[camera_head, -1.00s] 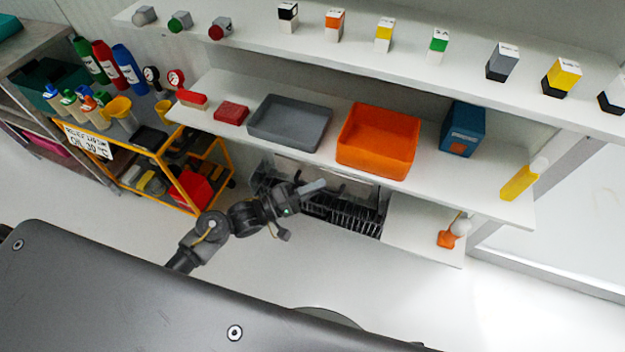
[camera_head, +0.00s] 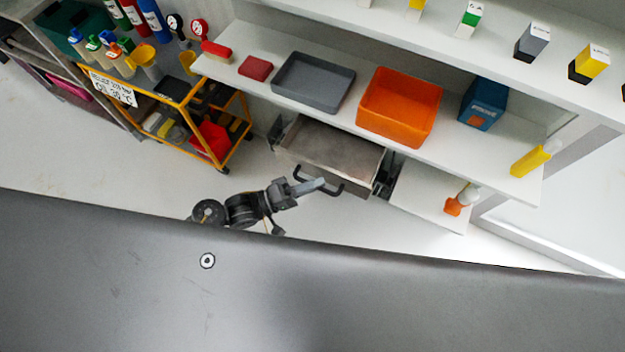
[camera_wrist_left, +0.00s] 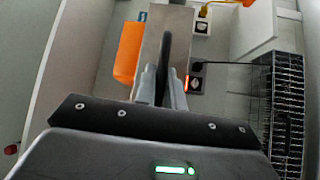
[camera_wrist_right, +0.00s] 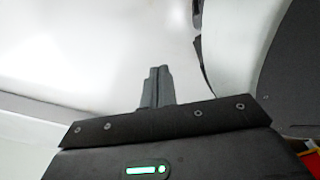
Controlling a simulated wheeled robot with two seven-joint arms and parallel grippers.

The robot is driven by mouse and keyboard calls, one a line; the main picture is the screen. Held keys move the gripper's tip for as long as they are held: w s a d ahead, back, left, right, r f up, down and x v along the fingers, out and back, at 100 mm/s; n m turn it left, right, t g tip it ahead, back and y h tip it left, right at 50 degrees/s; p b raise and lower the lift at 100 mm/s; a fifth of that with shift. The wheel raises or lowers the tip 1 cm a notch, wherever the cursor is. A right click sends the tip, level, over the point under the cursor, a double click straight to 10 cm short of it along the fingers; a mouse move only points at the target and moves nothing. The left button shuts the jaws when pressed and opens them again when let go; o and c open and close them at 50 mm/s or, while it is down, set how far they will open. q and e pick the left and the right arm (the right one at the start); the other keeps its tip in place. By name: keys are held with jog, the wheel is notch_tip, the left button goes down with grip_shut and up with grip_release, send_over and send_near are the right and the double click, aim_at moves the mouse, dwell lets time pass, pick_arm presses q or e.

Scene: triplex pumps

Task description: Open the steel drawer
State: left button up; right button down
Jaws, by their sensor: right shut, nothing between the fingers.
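The steel drawer (camera_head: 352,180) is pulled out below the lower shelf, and its bare grey inside shows from above in the head view. It has a dark curved handle (camera_head: 299,174) on its front. My left gripper (camera_head: 318,184) is at this handle. In the left wrist view the dark handle bar (camera_wrist_left: 167,55) runs between the two fingers of my left gripper (camera_wrist_left: 160,88), which are closed around it. My right gripper (camera_wrist_right: 156,80) is shut and empty, with its fingers together, against a pale blurred background.
The lower shelf above the drawer holds a grey tray (camera_head: 276,82), an orange bin (camera_head: 395,132) and a blue box (camera_head: 483,104). A yellow cart (camera_head: 240,150) stands to the left. A white board (camera_head: 425,200) lies right of the drawer. Open floor lies in front.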

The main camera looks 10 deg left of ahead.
pick_arm(q)
jog(key=shift+o, duration=0.8)
jog(key=v, duration=1.1)
jog(key=shift+b, duration=0.45)
pick_arm(e)
jog(key=shift+w+f, duration=0.2)
jog(key=shift+w, duration=0.05)
jog(key=shift+w, duration=0.15)
